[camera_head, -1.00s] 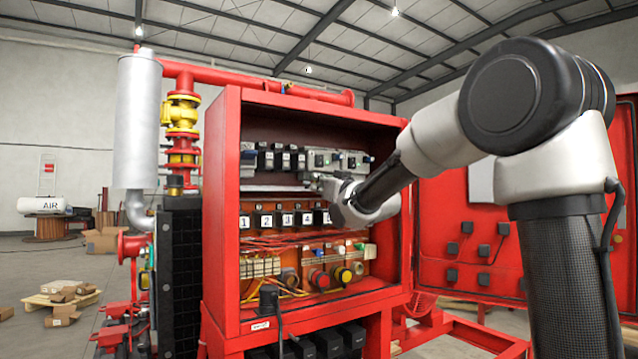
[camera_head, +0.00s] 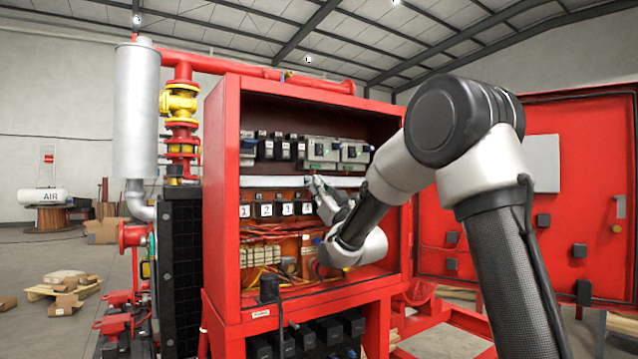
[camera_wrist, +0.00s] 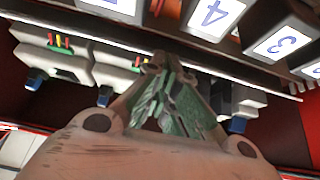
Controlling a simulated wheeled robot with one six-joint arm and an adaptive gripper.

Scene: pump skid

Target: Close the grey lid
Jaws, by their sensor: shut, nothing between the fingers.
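The grey lid (camera_head: 275,182) is a long pale strip running across the open red cabinet, between the upper row of devices and the numbered row. In the head view its pale face shows as a broad band; I cannot tell whether it is fully seated. My gripper (camera_head: 314,183) is at the strip's right part, its fingertips close to it; contact is unclear. In the wrist view my gripper (camera_wrist: 160,72) is shut and empty, with greenish finger pads together. A thin pale edge runs behind the fingertips there.
Numbered black devices (camera_head: 266,210) sit just below the strip, and grey modules (camera_head: 320,152) just above it. Wires and terminal blocks (camera_head: 262,256) lie lower. The red cabinet's side wall (camera_head: 222,200) bounds the left; its door (camera_head: 540,230) stands open at right.

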